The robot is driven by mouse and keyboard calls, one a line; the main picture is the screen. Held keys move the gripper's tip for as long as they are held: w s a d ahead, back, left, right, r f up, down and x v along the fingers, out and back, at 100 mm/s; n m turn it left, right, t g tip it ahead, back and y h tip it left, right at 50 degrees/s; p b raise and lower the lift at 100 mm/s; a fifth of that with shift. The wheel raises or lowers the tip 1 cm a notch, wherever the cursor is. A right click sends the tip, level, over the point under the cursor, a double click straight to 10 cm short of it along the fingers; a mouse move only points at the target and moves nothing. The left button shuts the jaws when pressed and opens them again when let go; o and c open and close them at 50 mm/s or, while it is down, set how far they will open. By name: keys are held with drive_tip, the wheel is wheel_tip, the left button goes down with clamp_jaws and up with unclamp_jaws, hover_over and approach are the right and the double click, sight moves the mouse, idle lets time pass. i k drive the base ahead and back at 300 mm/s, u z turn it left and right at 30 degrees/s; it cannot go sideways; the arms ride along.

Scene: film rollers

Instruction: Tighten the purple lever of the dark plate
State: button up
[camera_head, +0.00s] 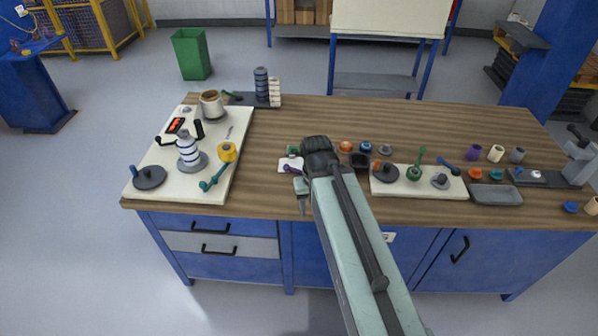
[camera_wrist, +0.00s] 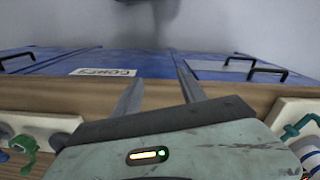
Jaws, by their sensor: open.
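My gripper (camera_head: 303,203) is open and empty, hanging near the front edge of the workbench. In the wrist view its two fingers (camera_wrist: 158,76) are apart with nothing between them. A dark plate (camera_head: 530,178) lies at the right of the bench, with small parts on it. Another dark plate (camera_head: 243,100) is at the back left, beside a striped roller stack. A small pale plate (camera_head: 284,165) with a purple part lies just behind my gripper, partly hidden by my arm. I cannot make out a purple lever on either dark plate.
A large white board (camera_head: 240,150) with rollers and a teal crank (camera_head: 212,182) is at the left. A smaller white board (camera_head: 393,187) with a green lever (camera_head: 421,157) is right of my arm. Loose rollers line the right. Bare wood shows at the middle back.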

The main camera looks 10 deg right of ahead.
sight(287, 167)
drive_tip(key=u, duration=2.8)
drive_tip(key=k, duration=0.65)
drive_tip(key=z, duration=1.4)
drive_tip(key=i, duration=1)
